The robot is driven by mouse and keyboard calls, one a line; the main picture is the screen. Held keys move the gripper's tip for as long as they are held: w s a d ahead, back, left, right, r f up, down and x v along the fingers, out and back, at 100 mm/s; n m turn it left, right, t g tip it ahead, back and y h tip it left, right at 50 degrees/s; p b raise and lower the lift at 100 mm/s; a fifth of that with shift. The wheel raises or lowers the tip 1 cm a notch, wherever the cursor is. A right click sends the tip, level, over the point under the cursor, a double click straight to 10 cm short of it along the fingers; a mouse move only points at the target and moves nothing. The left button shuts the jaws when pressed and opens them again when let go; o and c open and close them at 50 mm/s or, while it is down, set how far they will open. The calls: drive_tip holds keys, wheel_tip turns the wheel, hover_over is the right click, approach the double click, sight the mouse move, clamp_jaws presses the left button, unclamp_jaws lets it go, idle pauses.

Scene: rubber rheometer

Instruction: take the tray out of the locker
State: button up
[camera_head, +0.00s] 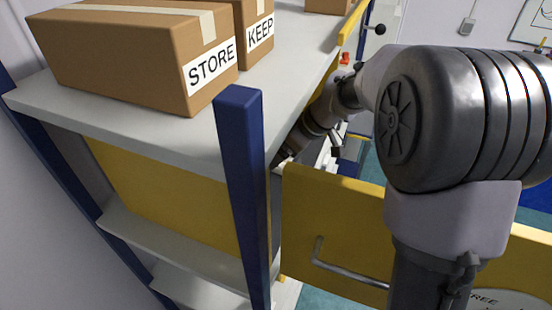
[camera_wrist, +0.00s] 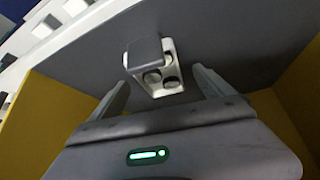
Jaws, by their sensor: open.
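The tray (camera_wrist: 172,82) is a small white piece with round wells, on a grey surface inside the yellow-walled locker (camera_wrist: 35,105). A grey block (camera_wrist: 145,51) covers its left part in the wrist view. My gripper (camera_wrist: 161,77) is open, with one finger on each side of the tray and visible gaps between; I cannot tell how near the fingertips are in depth. In the head view my arm reaches into the locker (camera_head: 165,200) beneath the shelf top, and the gripper's fingers and the tray are hidden there. The yellow locker door (camera_head: 335,215) stands open.
Cardboard boxes marked STORE (camera_head: 130,55) and KEEP (camera_head: 258,30) stand on the shelf top (camera_head: 165,130). A blue post (camera_head: 245,200) rises at the rack's near corner. The door's metal handle (camera_head: 345,272) sticks out near my arm.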

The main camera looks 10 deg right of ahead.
drive_tip(key=shift+x, duration=1.1)
drive_tip(key=shift+w+r, duration=0.1)
drive_tip(key=c, duration=1.6)
